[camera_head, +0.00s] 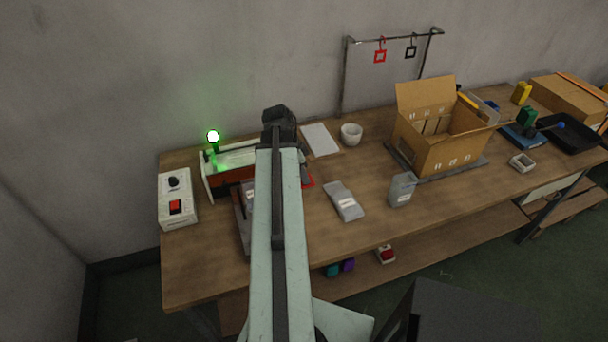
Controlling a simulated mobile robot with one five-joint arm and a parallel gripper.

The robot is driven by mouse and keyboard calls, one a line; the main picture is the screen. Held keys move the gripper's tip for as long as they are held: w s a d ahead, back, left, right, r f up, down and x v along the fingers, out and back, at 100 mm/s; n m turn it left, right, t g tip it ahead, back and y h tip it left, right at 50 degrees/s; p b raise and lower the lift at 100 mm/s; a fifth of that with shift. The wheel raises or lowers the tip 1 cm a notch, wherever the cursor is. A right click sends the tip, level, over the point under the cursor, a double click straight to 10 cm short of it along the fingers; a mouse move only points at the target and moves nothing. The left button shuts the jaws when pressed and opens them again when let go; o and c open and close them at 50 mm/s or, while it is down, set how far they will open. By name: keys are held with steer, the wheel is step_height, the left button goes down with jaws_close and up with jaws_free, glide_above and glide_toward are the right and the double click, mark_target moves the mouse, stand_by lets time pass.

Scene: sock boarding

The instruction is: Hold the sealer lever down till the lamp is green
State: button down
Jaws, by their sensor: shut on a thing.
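The sealer (206,186) is a white-framed bench machine at the left of the table, with a red-brown front. Its lamp (213,137) stands on a short post at the back left and glows bright green, lighting the sealer's top. My gripper (279,119) is the dark end of my pale arm, at the sealer's right end. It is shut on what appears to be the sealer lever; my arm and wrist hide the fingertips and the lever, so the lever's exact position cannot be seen.
A white control box (170,206) with a black knob and red switch stands left of the sealer. The table front is mostly clear.

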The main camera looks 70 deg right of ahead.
steer(key=w+a+r+p, duration=0.1)
steer(key=a+r+p, duration=0.2)
steer(key=r+p, duration=1)
steer(key=shift+a+r, duration=0.25)
